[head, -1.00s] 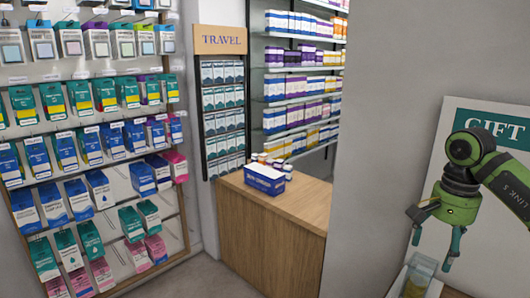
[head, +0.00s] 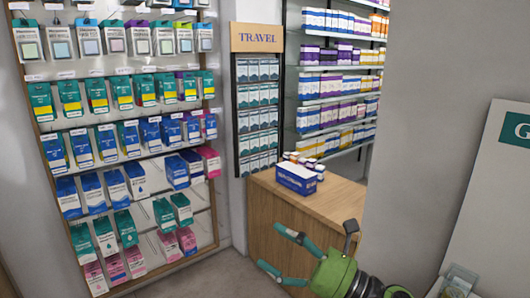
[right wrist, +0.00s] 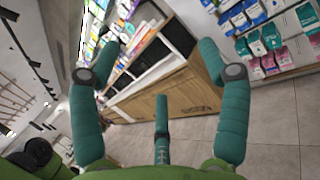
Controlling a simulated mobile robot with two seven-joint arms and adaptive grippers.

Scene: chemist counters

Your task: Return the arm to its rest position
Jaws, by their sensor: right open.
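My right gripper (head: 283,250) is green with teal fingers and shows at the bottom of the head view, right of centre. Its fingers point to the left, are spread apart and hold nothing. In the right wrist view the gripper (right wrist: 160,75) has its fingers wide apart with nothing between them. My left gripper is in neither view.
A wooden counter (head: 262,225) bearing a blue and white box (head: 297,178) stands behind my right gripper. A wall rack of hanging packets (head: 130,120) fills the left. A grey wall (head: 430,130) and a GIFT display (head: 505,200) are at right.

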